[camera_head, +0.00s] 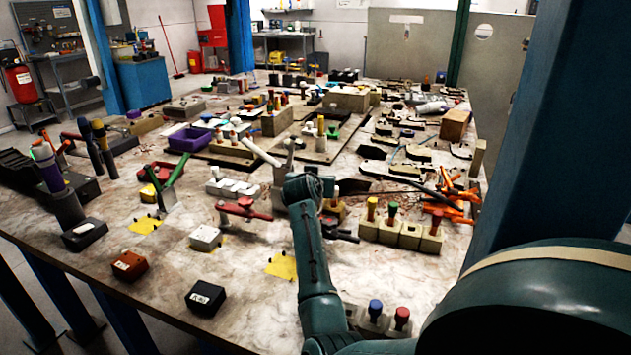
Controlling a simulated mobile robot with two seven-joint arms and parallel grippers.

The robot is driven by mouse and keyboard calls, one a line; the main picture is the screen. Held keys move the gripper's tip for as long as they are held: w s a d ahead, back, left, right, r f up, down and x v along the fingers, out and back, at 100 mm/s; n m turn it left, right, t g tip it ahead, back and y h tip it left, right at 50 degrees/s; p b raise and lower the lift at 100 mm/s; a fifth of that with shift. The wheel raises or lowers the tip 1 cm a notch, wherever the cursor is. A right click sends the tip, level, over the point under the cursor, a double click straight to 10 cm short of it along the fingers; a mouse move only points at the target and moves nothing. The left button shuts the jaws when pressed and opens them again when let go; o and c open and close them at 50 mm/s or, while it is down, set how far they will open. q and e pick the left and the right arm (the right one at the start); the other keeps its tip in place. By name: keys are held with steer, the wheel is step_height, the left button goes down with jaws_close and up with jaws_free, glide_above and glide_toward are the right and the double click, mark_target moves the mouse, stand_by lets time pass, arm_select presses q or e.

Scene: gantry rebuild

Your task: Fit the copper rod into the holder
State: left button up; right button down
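My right arm comes in from the lower right, and its wrist is over the middle of the table. I cannot pick out a clearly copper-coloured rod. Blocks with upright coloured pegs (408,232) stand right of my wrist. I cannot tell which fixture is the holder. My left gripper is not in view.
The long table (255,310) is crowded. A purple bin (190,139) stands back left, and orange clamps (452,206) lie at right. A black box (206,299) and a red-brown box (130,266) sit near the front edge. A blue post (545,130) rises at right.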

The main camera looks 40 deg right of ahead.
steer(key=shift+r+p, duration=0.2)
steer(key=shift+p, duration=0.4)
stand_by(2.3)
steer(key=c, duration=1.2)
jaws_free()
steer(key=v, duration=1.3)
steer(key=shift+b, duration=0.3)
steer(key=shift+r, duration=0.1)
